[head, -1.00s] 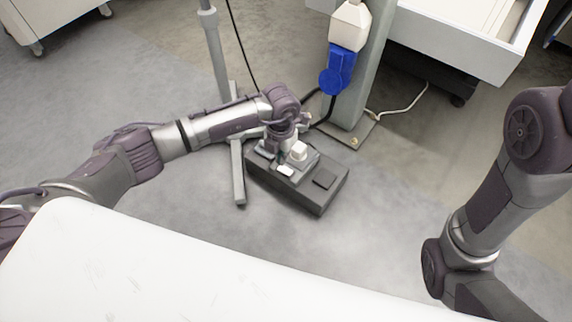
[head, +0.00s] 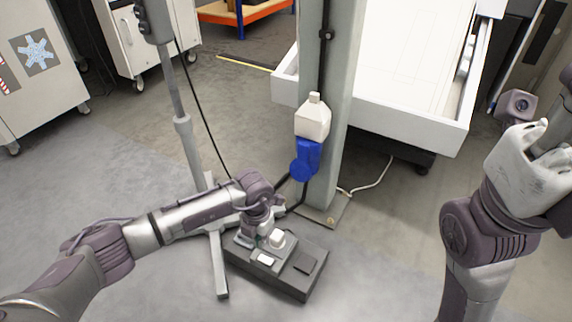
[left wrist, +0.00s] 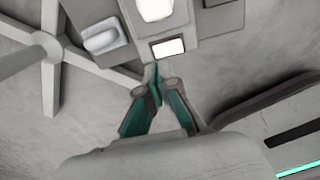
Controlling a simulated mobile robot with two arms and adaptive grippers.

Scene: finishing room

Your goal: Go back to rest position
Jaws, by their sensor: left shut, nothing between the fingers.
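My left gripper (head: 256,233) is low over the dark floor box (head: 291,281). In the left wrist view its two teal-lined fingers (left wrist: 158,76) meet at the tips, with nothing between them. The fingertips are beside the box's light pad (left wrist: 168,47); whether they touch it I cannot tell. My right arm is raised at the right of the head view, with its pale end (head: 522,165) turned up. Its fingers do not show clearly.
A white drawer unit (head: 410,115) and cabinets (head: 45,60) stand behind. Grey floor is open at left.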

